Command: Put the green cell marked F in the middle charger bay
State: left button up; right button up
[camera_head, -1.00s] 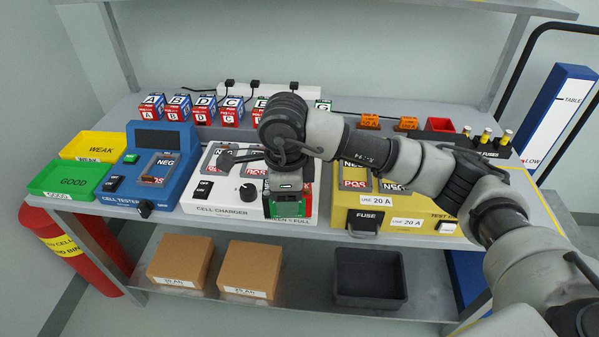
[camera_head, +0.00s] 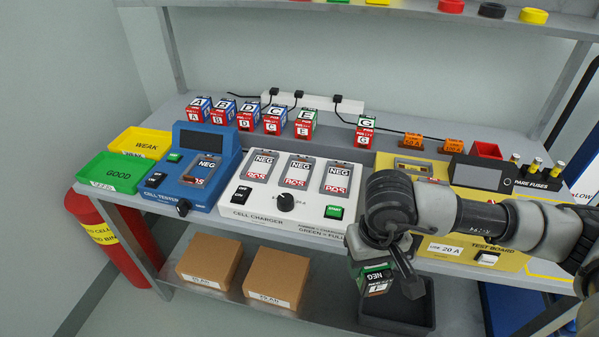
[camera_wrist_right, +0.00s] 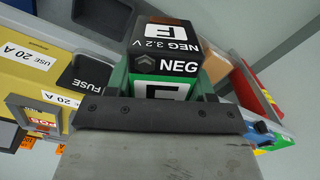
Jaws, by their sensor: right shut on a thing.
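My right gripper (camera_head: 382,262) is shut on the green cell marked F (camera_head: 377,284), in front of the table's front edge at the charger's right end. The cell hangs tilted. In the right wrist view the green cell (camera_wrist_right: 166,62) shows its black NEG 3.2 V end and the F label, between the fingers (camera_wrist_right: 158,105). The white cell charger (camera_head: 250,213) stands on the table, left of the gripper. Its middle bay (camera_head: 299,171) is empty, showing NEG and POS marks. The left bay (camera_head: 262,166) and right bay (camera_head: 337,177) also look empty. My left gripper is out of view.
The blue cell tester (camera_head: 228,150) stands left of the charger, the yellow test board (camera_head: 505,238) right of it. Several lettered cells, including cell G (camera_head: 365,132), stand in a row behind. A dark bin (camera_head: 420,327) is on the lower shelf below the gripper.

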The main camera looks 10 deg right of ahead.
aim_at(314, 183)
jog(key=i+j+z, duration=0.2)
jog(key=j, duration=0.2)
jog(key=i+j+z, duration=0.25)
jog(key=j, duration=0.2)
jog(key=j+z, duration=0.2)
jog(key=j, duration=0.2)
jog(key=i+j+z, duration=0.2)
jog(key=j, duration=0.3)
jog(key=j+z, duration=0.25)
jog(key=j, duration=0.2)
jog(key=i, duration=0.45)
